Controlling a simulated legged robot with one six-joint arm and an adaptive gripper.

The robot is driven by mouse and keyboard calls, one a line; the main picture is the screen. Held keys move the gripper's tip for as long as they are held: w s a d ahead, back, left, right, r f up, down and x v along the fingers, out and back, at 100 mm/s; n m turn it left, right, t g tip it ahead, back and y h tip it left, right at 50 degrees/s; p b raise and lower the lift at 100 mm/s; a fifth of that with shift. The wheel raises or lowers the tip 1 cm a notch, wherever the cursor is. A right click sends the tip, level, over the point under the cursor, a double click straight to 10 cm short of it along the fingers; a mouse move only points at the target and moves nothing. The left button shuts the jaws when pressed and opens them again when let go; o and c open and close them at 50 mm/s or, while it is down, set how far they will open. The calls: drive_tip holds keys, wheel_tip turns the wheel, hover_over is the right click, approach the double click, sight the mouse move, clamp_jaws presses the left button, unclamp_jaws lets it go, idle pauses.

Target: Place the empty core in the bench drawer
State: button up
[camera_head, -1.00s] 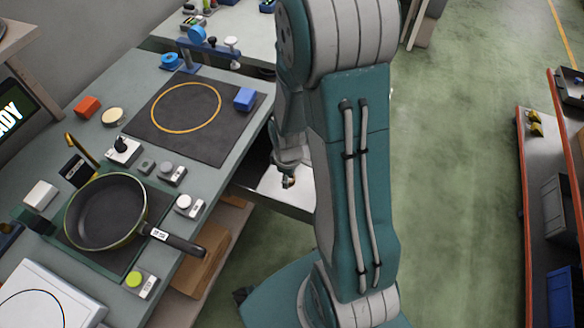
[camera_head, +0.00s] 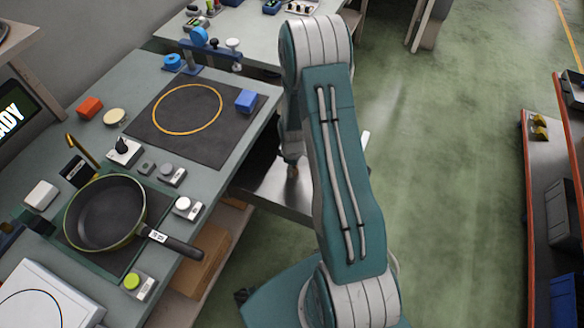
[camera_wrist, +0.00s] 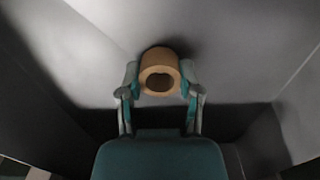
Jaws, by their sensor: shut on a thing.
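The empty core (camera_wrist: 160,60) is a short tan cardboard ring with a dark open middle. In the wrist view it sits between the two fingers of my gripper (camera_wrist: 160,84), which is shut on it. The bench drawer (camera_wrist: 75,105) surrounds the gripper there, with grey walls and floor in shadow. I cannot tell whether the core touches the drawer floor. In the head view the open drawer (camera_head: 270,185) juts out from the bench's right side, and my arm hides part of it. The core is not clearly visible there.
A shelf (camera_head: 540,190) stands at the right. Green floor lies clear between.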

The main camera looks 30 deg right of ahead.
drive_tip(key=shift+d+f, duration=0.1)
drive_tip(key=shift+d, duration=0.05)
drive_tip(key=shift+a, duration=0.2)
drive_tip(key=o, duration=0.7)
drive_tip(key=shift+a, duration=0.15)
drive_tip(key=shift+d, duration=0.2)
